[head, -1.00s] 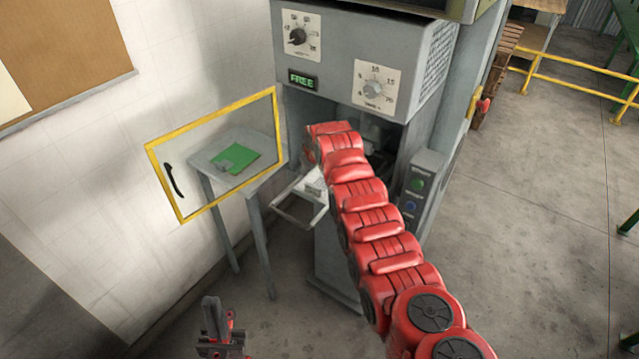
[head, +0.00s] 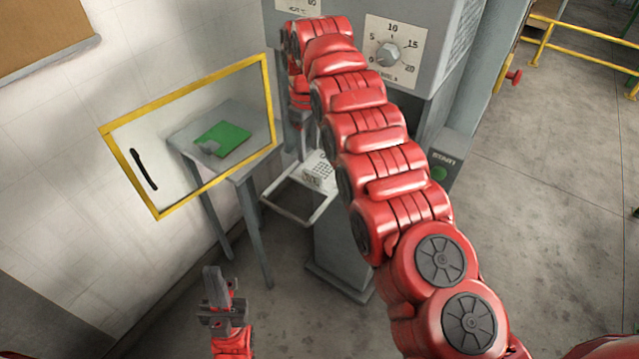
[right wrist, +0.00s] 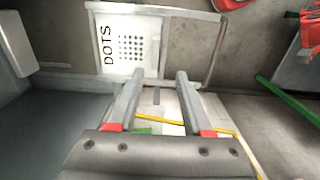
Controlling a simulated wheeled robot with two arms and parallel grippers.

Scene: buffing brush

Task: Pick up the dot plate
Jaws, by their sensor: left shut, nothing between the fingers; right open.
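The dot plate (right wrist: 128,48) is a white plate marked DOTS with a grid of dark dots. In the right wrist view it lies just beyond my fingertips. In the head view the plate (head: 319,168) rests on a pale frame-like tray (head: 292,212) at the front of the machine. My right gripper (right wrist: 159,74) is open, with nothing between its fingers. It is above the plate and apart from it, as far as I can tell. In the head view my right arm partly hides it. My left gripper (head: 214,285) is shut and empty, low at the front left.
The grey machine (head: 425,60) stands behind my right arm. Its yellow-framed clear door (head: 115,150) is swung open to the left. Behind the door, a grey side table (head: 185,133) holds a green mat (head: 232,136) with a small grey piece. Floor at the right is clear.

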